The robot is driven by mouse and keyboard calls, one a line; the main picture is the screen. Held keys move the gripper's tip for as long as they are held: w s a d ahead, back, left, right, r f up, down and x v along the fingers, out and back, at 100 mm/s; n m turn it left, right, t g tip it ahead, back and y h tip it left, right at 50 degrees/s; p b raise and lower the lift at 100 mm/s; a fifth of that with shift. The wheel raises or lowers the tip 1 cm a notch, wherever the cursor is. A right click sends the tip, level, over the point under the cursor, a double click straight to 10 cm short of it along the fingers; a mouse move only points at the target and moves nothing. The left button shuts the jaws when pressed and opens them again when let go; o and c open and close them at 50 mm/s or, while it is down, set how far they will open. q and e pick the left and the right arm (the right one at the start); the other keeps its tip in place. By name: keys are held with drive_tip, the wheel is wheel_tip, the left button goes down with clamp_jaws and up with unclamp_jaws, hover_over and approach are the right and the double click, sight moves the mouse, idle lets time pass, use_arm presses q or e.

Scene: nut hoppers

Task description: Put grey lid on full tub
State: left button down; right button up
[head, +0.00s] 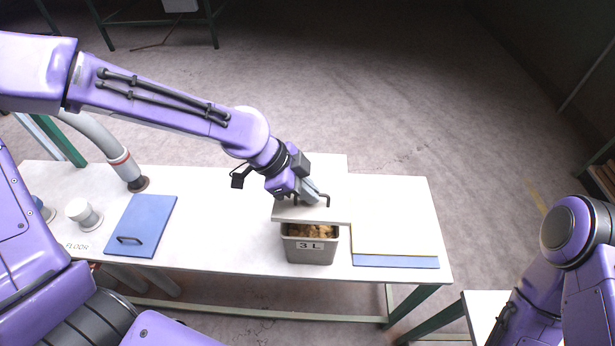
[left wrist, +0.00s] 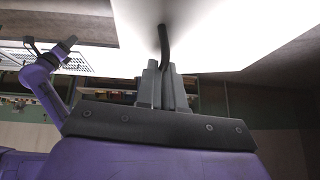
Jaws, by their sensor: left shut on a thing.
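My left gripper (head: 308,192) is shut on the dark handle of the grey lid (head: 300,212). The lid is a flat pale plate and lies over the back part of the tub in the head view. In the left wrist view the fingers (left wrist: 160,85) hold the dark handle (left wrist: 163,45), and the lid's pale face (left wrist: 220,30) shows beyond. The grey tub (head: 310,253), marked "3 L", stands on the table and shows brown nuts inside its front part. Whether the lid touches the rim cannot be told. My right gripper is not in view.
A blue panel with a dark handle (head: 143,220) lies at the table's left. A white round fitting (head: 82,213) stands beside it, near a "FLOOR" marking. A blue strip (head: 395,261) lies along the front edge right of the tub.

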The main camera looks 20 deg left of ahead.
sight(304, 204)
use_arm(q)
drive_tip(key=shift+s+f, duration=0.1)
drive_tip(key=shift+f, duration=2.75)
wheel_tip(304, 204, down, 4)
drive_tip(key=shift+r+b, duration=0.15)
drive_tip(key=shift+b, duration=0.85)
drive_tip(key=c, duration=1.2)
unclamp_jaws()
drive_tip(key=shift+r, duration=0.1)
